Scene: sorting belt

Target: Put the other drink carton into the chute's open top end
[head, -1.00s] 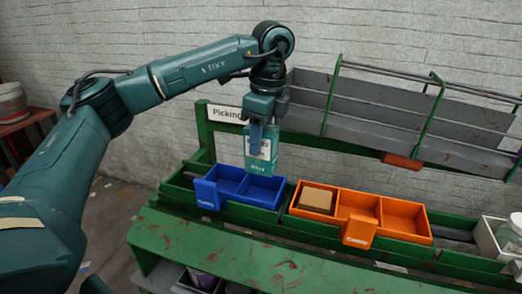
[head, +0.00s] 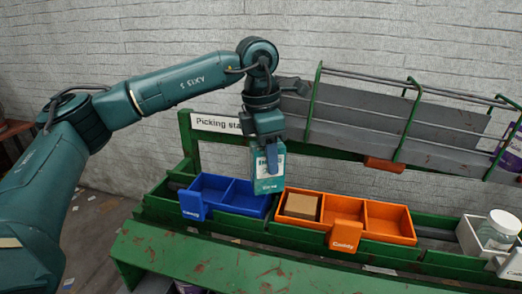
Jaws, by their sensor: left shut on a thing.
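My left gripper (head: 268,150) points down and is shut on a teal and white drink carton (head: 268,184). It holds the carton upright, above the back right part of the blue caddy and close to the orange caddy. The chute (head: 352,120) is a long grey sloping trough with green rails behind the belt. Its upper left end (head: 290,88) is near my wrist and partly hidden by it. My right gripper is not in view.
A blue caddy (head: 189,206) and an orange caddy (head: 345,235) holding a brown box (head: 302,206) sit on the green belt frame. A white caddy (head: 467,238) with a jar (head: 499,228) stands at right. A purple item (head: 508,150) shows at the chute's right end. A sign (head: 217,123) stands behind.

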